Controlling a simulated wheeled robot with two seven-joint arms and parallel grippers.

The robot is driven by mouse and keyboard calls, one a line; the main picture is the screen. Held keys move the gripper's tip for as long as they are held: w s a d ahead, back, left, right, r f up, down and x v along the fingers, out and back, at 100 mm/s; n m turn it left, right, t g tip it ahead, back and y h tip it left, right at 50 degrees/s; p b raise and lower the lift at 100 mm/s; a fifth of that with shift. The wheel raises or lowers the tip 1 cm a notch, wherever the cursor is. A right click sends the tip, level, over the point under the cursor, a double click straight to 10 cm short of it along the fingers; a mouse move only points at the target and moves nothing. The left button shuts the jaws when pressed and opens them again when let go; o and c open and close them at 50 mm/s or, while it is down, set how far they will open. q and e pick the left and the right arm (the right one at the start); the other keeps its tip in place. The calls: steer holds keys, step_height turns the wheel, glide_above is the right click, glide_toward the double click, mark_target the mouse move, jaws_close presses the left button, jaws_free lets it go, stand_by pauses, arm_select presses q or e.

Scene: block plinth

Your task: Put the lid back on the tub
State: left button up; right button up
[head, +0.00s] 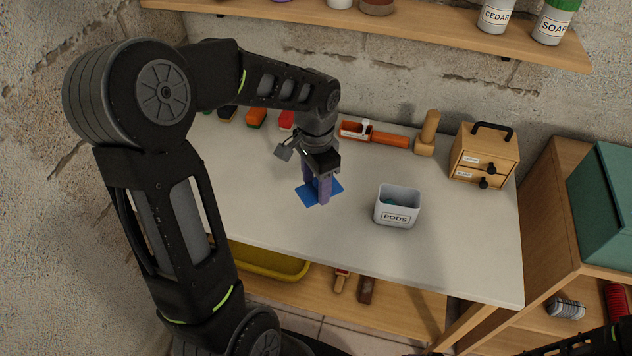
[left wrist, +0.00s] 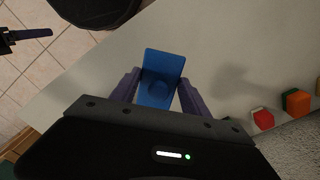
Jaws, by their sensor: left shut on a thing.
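The tub (head: 396,219), a pale grey box labelled PODS, stands upright and open on the worktop, with something teal inside. The lid (head: 334,186) is a flat blue piece with a raised round part, left of the tub. My left gripper (head: 317,192) points down and is shut on the lid, which also shows between the fingers in the left wrist view (left wrist: 158,68). I cannot tell whether the lid touches the worktop. Part of my right gripper (left wrist: 28,34) shows at the left wrist view's edge; its jaw state is unclear.
Several coloured blocks lie at the back left (head: 256,117). A shelf (head: 440,30) overhangs the back. The worktop (head: 355,240) between lid and tub is clear.

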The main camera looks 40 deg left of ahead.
arm_select(q)
steer(key=w+d+n, duration=0.1)
steer(key=w+d, duration=0.2)
steer(key=d, duration=0.1)
steer(key=w+d+r+n, duration=0.1)
steer(key=w+d+n, duration=0.1)
steer(key=w+d, duration=0.2)
steer(key=w+d+n, duration=0.2)
steer(key=w+d, duration=0.1)
steer(key=d, duration=0.1)
steer(key=shift+w+d+r, duration=0.15)
steer(key=shift+d+r, duration=0.05)
steer(key=shift+r, duration=0.2)
